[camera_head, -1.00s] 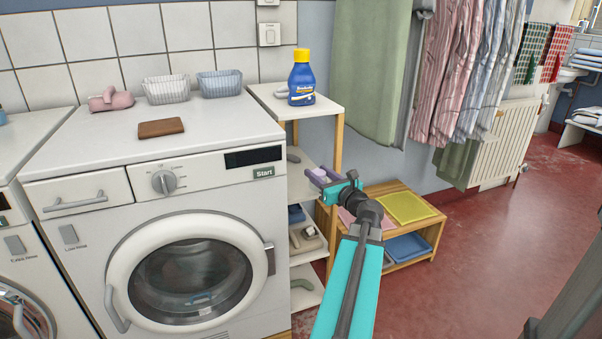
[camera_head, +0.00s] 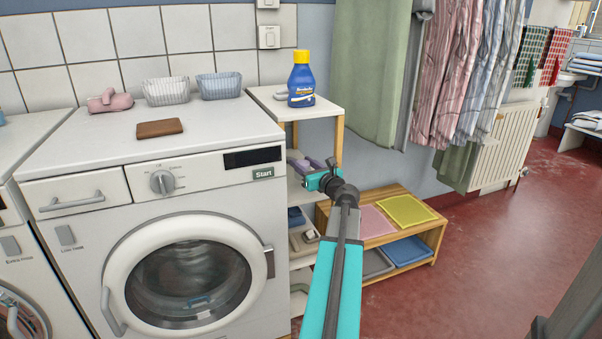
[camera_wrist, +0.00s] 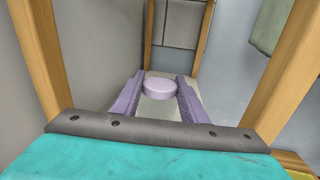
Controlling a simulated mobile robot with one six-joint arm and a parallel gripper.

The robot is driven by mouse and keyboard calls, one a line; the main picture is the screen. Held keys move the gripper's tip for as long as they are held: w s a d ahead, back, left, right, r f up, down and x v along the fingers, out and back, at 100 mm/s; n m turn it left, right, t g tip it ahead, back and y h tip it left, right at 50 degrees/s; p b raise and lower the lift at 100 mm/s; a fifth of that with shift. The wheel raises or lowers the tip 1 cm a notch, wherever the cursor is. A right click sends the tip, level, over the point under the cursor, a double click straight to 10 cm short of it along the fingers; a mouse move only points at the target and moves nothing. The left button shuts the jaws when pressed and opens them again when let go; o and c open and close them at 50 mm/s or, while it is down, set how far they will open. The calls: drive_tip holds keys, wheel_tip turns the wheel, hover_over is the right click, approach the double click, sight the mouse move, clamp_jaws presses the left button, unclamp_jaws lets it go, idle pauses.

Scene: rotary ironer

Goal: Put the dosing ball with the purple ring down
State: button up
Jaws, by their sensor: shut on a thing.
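My gripper (camera_head: 304,164) is inside the open shelf unit (camera_head: 332,140) to the right of the washing machine, at the level of a middle white shelf board. In the wrist view its two lilac fingers (camera_wrist: 160,80) are shut on a round, pale purple thing (camera_wrist: 159,89), which I take to be the dosing ball with the purple ring. Only its flat purple top shows. Its lower part is hidden, and I cannot tell whether it touches the shelf board below. In the head view the ball is too small and covered to make out clearly.
Wooden posts (camera_wrist: 280,75) stand on both sides of the gripper. A blue bottle with a yellow cap (camera_head: 301,80) stands on the shelf board above. Lower boards hold small items. A low wooden rack (camera_head: 440,227) with coloured trays stands at the right.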

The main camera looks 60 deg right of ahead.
drive_tip(key=shift+w+d, duration=0.2)
drive_tip(key=shift+w, duration=0.1)
drive_tip(key=f, duration=0.1)
drive_tip(key=f+b, duration=0.1)
drive_tip(key=shift+w+d+f+b, duration=0.15)
drive_tip(key=shift+w+f+b, duration=0.15)
drive_tip(key=shift+w+f, duration=0.05)
drive_tip(key=shift+f, duration=0.4)
drive_tip(key=shift+f, duration=0.1)
drive_tip(key=o, duration=1.1)
drive_tip(key=shift+s, duration=0.1)
